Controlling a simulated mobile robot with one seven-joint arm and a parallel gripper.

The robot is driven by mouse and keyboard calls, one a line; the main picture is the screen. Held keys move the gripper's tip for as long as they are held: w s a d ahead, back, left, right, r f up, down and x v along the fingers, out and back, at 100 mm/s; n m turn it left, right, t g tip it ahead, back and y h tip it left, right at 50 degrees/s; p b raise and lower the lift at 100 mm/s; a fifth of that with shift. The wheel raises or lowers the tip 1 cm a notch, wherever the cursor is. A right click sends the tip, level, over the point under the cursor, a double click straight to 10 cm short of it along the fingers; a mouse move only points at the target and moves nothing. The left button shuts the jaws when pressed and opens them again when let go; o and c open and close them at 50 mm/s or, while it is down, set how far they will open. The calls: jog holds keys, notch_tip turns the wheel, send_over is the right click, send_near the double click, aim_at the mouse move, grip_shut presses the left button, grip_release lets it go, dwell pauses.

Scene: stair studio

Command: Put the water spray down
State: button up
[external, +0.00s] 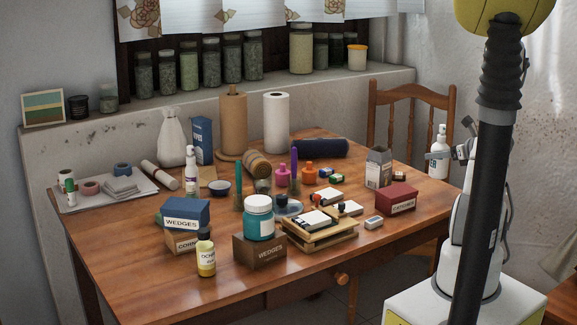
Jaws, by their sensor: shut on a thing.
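My gripper (459,151) is at the right, beyond the table's right end. It is shut on a white spray bottle (438,163) with a dark printed label. The bottle is upright and appears to be off the table (135,262), in front of the wooden chair; its exact height is hard to tell. A second slim white pump bottle (191,180) with a label stands on the left half of the table. My fingertips are partly hidden by the bottle and too small to see clearly.
A red box (396,200) and a grey open box (378,169) stand near the table's right end. A wooden chair (412,93) is behind it. Paper rolls (277,122), jars and boxes crowd the middle. The front left tabletop is fairly clear.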

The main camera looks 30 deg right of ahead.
aim_at(431, 169)
jog(key=shift+w+a+f, duration=0.25)
jog(key=shift+w+f, duration=0.2)
jog(key=shift+w, duration=0.15)
jog(key=shift+w+a+f, duration=0.2)
jog(key=shift+w+f, duration=0.2)
jog(key=shift+w, duration=0.2)
jog(key=shift+f+b, duration=0.75)
jog(key=shift+f, duration=1.1)
jog(key=shift+f, duration=0.2)
jog(key=o, duration=1.6)
